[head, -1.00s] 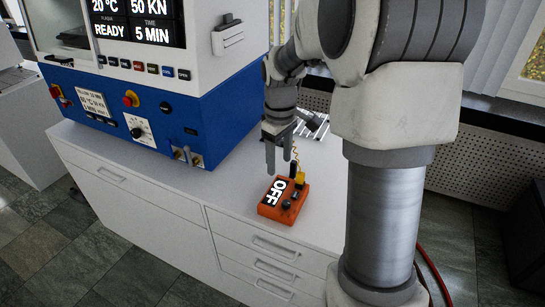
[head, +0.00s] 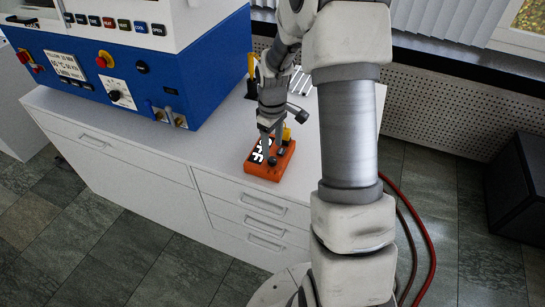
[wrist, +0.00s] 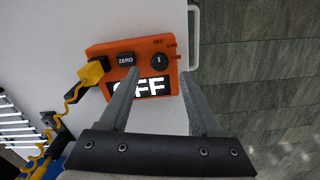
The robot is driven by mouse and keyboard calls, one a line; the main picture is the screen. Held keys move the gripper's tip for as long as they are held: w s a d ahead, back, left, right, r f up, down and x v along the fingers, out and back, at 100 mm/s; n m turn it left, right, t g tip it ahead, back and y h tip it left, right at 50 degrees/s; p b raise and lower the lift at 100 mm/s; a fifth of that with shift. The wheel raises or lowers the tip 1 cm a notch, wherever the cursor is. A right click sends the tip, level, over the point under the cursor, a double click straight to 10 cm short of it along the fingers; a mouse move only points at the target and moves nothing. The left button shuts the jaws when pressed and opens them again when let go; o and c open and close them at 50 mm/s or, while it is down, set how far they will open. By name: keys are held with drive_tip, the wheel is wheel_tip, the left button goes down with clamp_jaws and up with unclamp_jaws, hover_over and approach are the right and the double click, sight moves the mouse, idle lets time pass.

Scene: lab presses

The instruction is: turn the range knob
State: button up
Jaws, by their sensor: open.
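An orange meter box (head: 262,173) lies on the white cabinet top near its front edge. Its display (wrist: 152,88) reads OFF, partly covered by a finger in the wrist view. The round black range knob (wrist: 159,62) has a white pointer mark and small labels around it; one reads OFF. A black ZERO button (wrist: 126,59) sits to its left. My gripper (head: 271,143) points down over the box, open and empty. In the wrist view my gripper (wrist: 158,73) has one finger to each side of the knob; whether they touch it I cannot tell.
A yellow plug (wrist: 93,72) with a coiled cable is at the box's side. A blue and white press (head: 130,70) stands to the left on the cabinet (head: 130,125). A metal rack (wrist: 15,125) lies behind the box.

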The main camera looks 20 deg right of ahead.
sight(273, 159)
wheel_tip(273, 159, down, 5)
drive_tip(key=shift+f, duration=0.1)
idle(0.3)
clamp_jaws()
